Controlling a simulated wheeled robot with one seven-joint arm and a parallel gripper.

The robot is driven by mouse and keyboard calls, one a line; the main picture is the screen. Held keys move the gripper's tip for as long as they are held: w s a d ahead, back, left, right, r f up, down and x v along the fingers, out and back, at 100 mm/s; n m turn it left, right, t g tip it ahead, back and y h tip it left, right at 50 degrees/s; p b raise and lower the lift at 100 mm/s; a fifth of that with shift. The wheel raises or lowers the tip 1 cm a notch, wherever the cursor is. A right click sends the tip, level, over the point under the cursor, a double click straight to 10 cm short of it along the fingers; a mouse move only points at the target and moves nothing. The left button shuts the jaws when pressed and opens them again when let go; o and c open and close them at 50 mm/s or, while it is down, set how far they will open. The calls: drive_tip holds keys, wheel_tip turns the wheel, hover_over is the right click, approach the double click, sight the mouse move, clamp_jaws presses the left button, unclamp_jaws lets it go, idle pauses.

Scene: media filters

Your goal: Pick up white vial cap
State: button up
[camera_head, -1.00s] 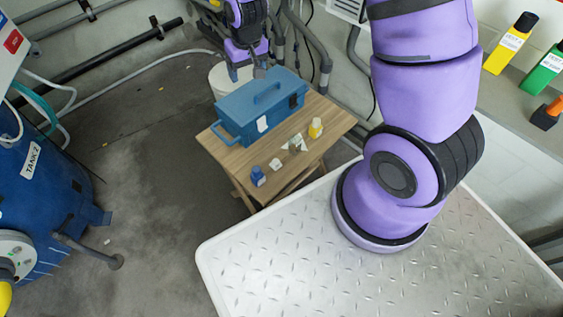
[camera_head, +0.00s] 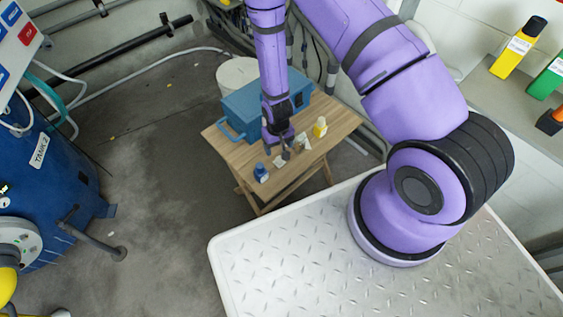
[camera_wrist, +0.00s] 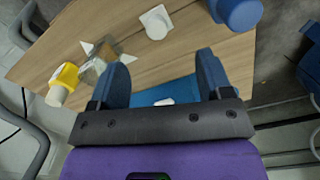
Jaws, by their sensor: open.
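A small white piece (camera_wrist: 155,22), which looks like the white vial cap, lies on the wooden table (camera_wrist: 185,50) near the top middle of the wrist view. In the head view my gripper largely hides it. My gripper (camera_wrist: 162,62) is open and empty, and its two blue fingers point towards the white piece, with a gap to it in the picture. In the head view my gripper (camera_head: 277,152) hangs over the front part of the table, between the blue bottle (camera_head: 261,172) and the clear angular pieces (camera_head: 301,142).
The yellow bottle (camera_wrist: 66,76) lies left in the wrist view, beside the clear pieces. The blue bottle (camera_wrist: 237,10) is at upper right. A blue toolbox (camera_head: 242,108) takes up the back of the table. A blue tank (camera_head: 45,195) stands at far left.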

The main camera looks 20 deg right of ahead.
sight(280, 159)
drive_tip(key=shift+d+f, duration=0.15)
drive_tip(key=shift+f, duration=2.4)
drive_tip(key=shift+d+f, duration=0.1)
drive_tip(key=shift+f, duration=2.45)
drive_tip(key=c, duration=1.1)
